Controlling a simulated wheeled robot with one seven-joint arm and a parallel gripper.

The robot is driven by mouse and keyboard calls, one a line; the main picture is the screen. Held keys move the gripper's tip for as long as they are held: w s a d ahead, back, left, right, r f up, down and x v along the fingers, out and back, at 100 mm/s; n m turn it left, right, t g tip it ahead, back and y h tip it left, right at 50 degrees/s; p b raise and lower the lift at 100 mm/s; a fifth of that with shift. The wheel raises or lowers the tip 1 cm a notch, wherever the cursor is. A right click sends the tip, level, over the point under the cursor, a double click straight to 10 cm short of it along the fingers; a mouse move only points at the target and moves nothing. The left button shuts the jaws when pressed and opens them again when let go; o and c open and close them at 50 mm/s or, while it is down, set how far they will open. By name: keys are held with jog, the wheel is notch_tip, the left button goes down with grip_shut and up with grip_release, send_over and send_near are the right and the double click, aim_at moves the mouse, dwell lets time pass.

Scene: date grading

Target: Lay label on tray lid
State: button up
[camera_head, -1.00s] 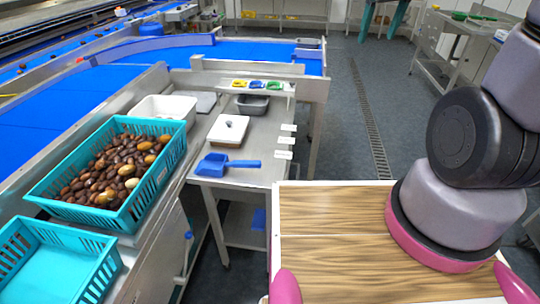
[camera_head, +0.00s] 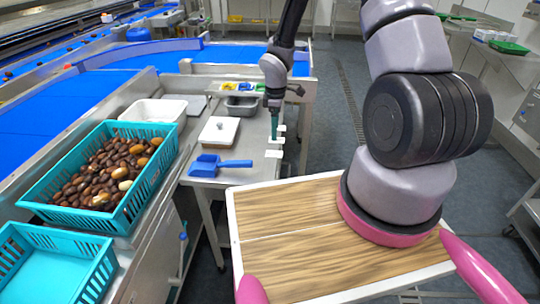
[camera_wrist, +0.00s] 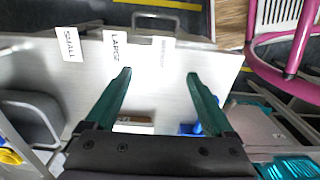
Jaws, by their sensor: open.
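Three white labels lie in a row along the right edge of the steel table: the far one (camera_head: 281,129), the middle one (camera_head: 278,141) and the near one (camera_head: 273,154). In the wrist view they read SMALL (camera_wrist: 68,44), LARGE (camera_wrist: 115,46) and a third too faint to read (camera_wrist: 163,50). The white tray lid (camera_head: 212,134), with a small dark item on it, lies to their left. My gripper (camera_wrist: 158,75) is open and empty, its teal fingers pointing down over the table beside the labels. In the wrist view the tray is mostly hidden behind my gripper.
A blue scoop (camera_head: 207,167) lies at the table's near end. A grey tub (camera_head: 242,106) and small coloured items (camera_head: 246,87) stand behind the lid. A teal crate of dates (camera_head: 68,217), an empty teal crate (camera_head: 48,275) and a white bin (camera_head: 154,110) are at left.

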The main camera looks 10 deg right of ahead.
aim_at(274, 154)
jog(key=f, duration=0.9)
jog(key=shift+s+a+f, duration=0.1)
jog(key=shift+s+a, duration=0.05)
jog(key=shift+s, duration=0.05)
grip_shut()
